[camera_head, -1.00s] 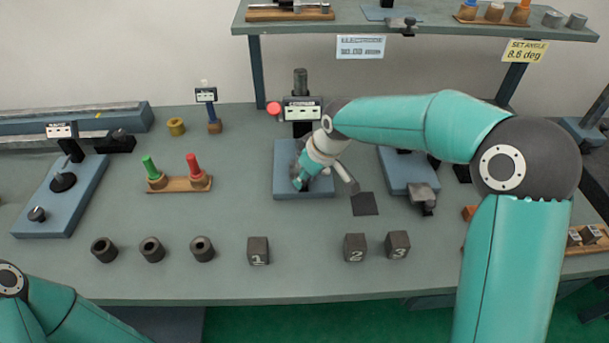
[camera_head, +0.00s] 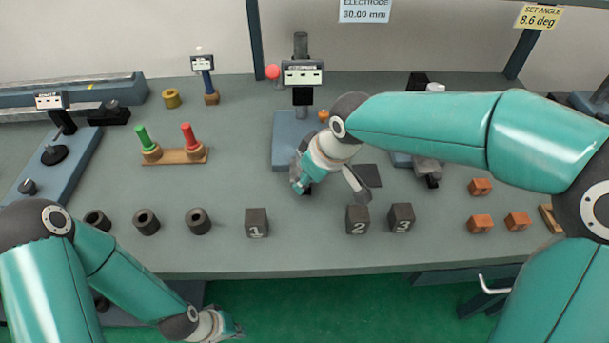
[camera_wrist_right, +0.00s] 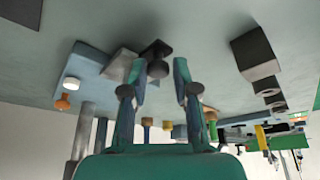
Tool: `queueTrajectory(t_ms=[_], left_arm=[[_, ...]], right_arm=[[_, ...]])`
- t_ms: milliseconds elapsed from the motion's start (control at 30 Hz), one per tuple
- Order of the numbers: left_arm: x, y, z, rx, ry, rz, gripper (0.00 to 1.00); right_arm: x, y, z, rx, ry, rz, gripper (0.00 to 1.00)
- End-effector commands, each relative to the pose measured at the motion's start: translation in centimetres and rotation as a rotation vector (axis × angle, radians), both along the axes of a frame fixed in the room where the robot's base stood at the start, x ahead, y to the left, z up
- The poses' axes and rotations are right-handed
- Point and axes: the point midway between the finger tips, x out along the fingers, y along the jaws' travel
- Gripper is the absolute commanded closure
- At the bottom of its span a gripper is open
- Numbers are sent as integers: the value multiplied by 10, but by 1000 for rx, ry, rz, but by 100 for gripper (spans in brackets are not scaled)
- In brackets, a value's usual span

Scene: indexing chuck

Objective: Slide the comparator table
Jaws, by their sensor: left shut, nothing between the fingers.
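The comparator stands at the back middle of the bench in the head view, with a dark post and a display (camera_head: 303,74) above a blue-grey base plate (camera_head: 288,130). My right arm hides the plate's right part. My right gripper (camera_head: 304,184) is low at the plate's front edge, and contact with it cannot be told. My left gripper (camera_head: 228,326) is shut and empty, in front of the bench's front edge.
Numbered dark blocks, including block 1 (camera_head: 257,223) and block 2 (camera_head: 357,220), stand near the front. Dark rings (camera_head: 198,221) stand left of them. A peg stand (camera_head: 180,157) is left of the comparator. Orange blocks (camera_head: 480,224) lie at the right.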

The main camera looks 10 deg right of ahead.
Motion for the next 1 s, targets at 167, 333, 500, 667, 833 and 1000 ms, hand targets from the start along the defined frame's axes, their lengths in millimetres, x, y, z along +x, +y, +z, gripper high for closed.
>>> queueTrajectory(t_ms=[167,333,500,667,833,1000], left_arm=[[0,0,0,0,0,0,100],[0,0,0,0,0,0,100],[0,0,1,0,0,0,100],[0,0,1,0,0,0,100],[0,0,1,0,0,0,100],[0,0,0,0,0,0,100]], right_arm=[[0,0,0,0,0,1,51],[0,0,0,-1,-1,1,51],[-1,-2,6,-1,-3,0,51],[-6,-7,26,0,-7,0,51],[-16,-15,58,1,-7,0,51],[-26,-22,87,0,-5,2,51]])
